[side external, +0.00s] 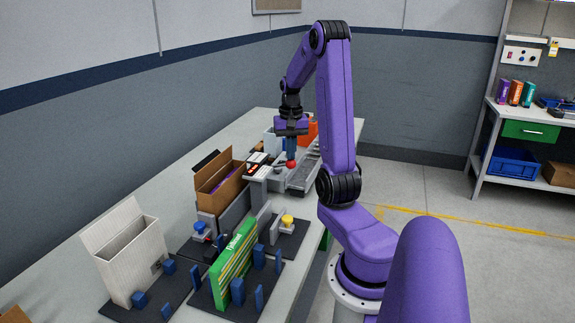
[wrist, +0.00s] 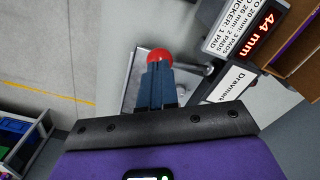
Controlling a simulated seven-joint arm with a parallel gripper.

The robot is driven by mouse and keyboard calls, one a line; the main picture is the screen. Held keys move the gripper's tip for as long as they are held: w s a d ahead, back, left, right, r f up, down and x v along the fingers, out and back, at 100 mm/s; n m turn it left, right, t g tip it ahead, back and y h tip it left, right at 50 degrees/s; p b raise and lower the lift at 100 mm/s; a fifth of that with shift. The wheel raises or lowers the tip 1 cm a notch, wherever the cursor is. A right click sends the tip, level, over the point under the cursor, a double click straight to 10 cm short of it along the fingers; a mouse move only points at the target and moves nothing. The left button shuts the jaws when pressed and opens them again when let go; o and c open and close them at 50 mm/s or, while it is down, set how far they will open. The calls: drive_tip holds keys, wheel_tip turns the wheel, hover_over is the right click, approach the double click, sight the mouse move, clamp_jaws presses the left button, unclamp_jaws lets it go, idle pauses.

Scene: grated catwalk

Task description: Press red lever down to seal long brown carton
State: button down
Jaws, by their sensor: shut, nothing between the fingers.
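The red lever knob (side external: 291,164) shows just below my fingertips beside the grey metal station. In the wrist view the red knob (wrist: 159,56) is right at the tips of my blue fingers, partly covered by them; whether they touch it I cannot tell. My gripper (side external: 291,155) points down and is shut and empty; its fingers also show together in the wrist view (wrist: 158,72). The long brown carton (side external: 222,191) stands upright left of the lever with its top flaps open and something purple inside. Its edge (wrist: 298,62) shows at the upper right of the wrist view.
A display reading 44 mm (wrist: 257,32) is beside the lever. A white open carton (side external: 126,258), a green box (side external: 234,262) and blue posts stand in front on dark plates. A yellow knob (side external: 287,220) is nearby. An orange bin (side external: 312,130) stands behind my gripper.

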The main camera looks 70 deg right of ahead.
sight(291, 167)
drive_tip(key=shift+f, duration=2.9)
wheel_tip(291, 167, up, 13)
idle(1.7)
drive_tip(key=shift+r, duration=0.1)
drive_tip(key=w+a+f+n, duration=0.1)
drive_tip(key=w+a+n, duration=0.35)
drive_tip(key=a, duration=0.85)
drive_tip(key=w+a+f+n, duration=0.1)
drive_tip(key=a+f+n, duration=0.1)
drive_tip(key=a+n, duration=0.85)
drive_tip(key=s+a+f+n, duration=0.3)
drive_tip(key=s+a+n, duration=0.6)
drive_tip(key=s+a, duration=0.6)
drive_tip(key=shift+s+a+f+n, duration=0.2)
drive_tip(key=shift+s+a+n, duration=0.15)
drive_tip(key=shift+s, duration=0.8)
